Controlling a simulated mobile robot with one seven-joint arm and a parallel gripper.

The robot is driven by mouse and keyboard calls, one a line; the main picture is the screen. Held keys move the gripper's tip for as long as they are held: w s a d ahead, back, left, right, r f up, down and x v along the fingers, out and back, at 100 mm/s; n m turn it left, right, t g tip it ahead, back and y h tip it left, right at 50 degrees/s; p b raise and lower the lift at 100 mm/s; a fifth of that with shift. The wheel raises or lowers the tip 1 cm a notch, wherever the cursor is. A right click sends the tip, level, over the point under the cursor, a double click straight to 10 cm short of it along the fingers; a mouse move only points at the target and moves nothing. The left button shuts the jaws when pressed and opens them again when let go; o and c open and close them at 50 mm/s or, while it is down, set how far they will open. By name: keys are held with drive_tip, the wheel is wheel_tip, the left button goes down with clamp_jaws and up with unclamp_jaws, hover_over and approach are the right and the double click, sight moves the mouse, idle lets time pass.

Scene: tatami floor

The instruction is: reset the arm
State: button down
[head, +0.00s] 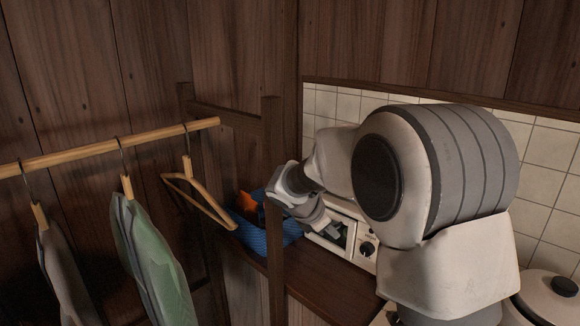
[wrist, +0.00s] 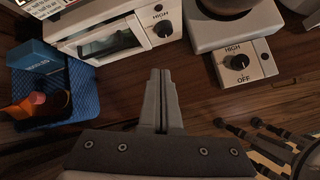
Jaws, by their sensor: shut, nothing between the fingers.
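My gripper (wrist: 161,103) is shut and empty in the wrist view, its two fingers together above a dark wooden counter. In the head view my arm reaches over the counter from the right. The gripper (head: 328,226) there is small and partly hidden, in front of a white toaster oven (head: 368,226). The toaster oven also shows in the wrist view (wrist: 130,50), beyond the fingertips and to their left. I cannot tell from the head view whether the fingers touch it.
A blue basket (wrist: 85,92) with an orange item (wrist: 22,106) and a blue box (wrist: 36,62) stands left. A burner unit (wrist: 236,63) is at right, with dark utensils (wrist: 262,128) nearby. A wooden rack (head: 80,151) holds hangers and a green garment (head: 150,260). A lidded pot (head: 548,296) sits lower right.

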drive_tip(key=s+d+r+m+y, duration=0.1)
drive_tip(key=s+d+r+m, duration=0.2)
drive_tip(key=s+r+m, duration=0.45)
drive_tip(key=s+r+m+y+p, duration=0.1)
drive_tip(key=s+m+y, duration=0.1)
drive_tip(key=s+m, duration=0.5)
drive_tip(key=s+r+m+y+p, duration=0.1)
drive_tip(key=s+m, duration=0.7)
drive_tip(key=s, duration=1)
drive_tip(key=shift+a+r+y+p, duration=0.25)
drive_tip(key=shift+r+y+p, duration=0.2)
drive_tip(key=shift+y, duration=0.55)
drive_tip(key=c, duration=1.5)
unclamp_jaws()
drive_tip(key=shift+c, duration=0.2)
